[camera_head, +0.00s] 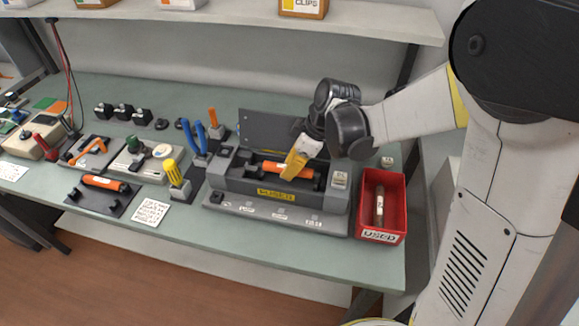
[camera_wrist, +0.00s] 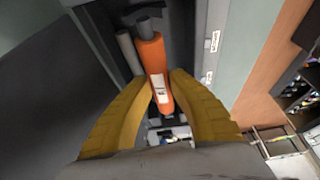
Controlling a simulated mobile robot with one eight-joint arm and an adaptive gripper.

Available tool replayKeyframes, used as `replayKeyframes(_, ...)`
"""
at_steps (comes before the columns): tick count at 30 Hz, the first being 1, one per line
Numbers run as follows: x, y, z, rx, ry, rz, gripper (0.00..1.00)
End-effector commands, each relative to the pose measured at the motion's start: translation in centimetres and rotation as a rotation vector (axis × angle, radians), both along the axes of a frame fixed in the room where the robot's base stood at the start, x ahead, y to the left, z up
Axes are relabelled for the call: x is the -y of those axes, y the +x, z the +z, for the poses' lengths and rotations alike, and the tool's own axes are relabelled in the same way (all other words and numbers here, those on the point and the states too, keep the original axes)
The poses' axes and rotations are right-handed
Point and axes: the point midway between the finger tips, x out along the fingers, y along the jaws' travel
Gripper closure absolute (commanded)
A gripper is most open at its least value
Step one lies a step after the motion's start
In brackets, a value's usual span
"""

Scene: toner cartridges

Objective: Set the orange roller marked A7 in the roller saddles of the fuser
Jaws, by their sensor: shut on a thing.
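The fuser (camera_head: 222,178) is a dark grey unit with a raised back lid and a yellow name plate. An orange roller (camera_head: 272,167) lies lengthwise in its open bay. My gripper (camera_head: 291,175) points down into the bay, its yellow fingers shut on the roller near its middle. In the wrist view the roller (camera_wrist: 151,55) is between the fingers (camera_wrist: 159,80), with a white label whose marking I cannot read. A grey cylinder (camera_wrist: 127,48) runs beside it. The saddles are hidden, so I cannot tell whether the roller ends rest in them.
A red bin (camera_head: 369,217) marked USED, holding a worn roller (camera_head: 379,207), stands right of the fuser. Another orange roller (camera_head: 104,183) lies on a black stand (camera_head: 82,199) at left. A yellow-handled tool (camera_head: 172,172) and blue-handled pliers (camera_head: 200,137) stand close left of the fuser.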

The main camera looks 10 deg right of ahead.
Motion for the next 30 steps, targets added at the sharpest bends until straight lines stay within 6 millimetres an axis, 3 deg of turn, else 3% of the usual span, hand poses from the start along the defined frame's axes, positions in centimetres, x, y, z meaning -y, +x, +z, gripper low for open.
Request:
replayKeyframes(17, 0.1, -0.1, 0.0, 0.0, 0.0, 0.0, 1.0)
replayKeyframes(30, 0.1, -0.1, -1.3, 0.0, 0.0, 0.0, 1.0)
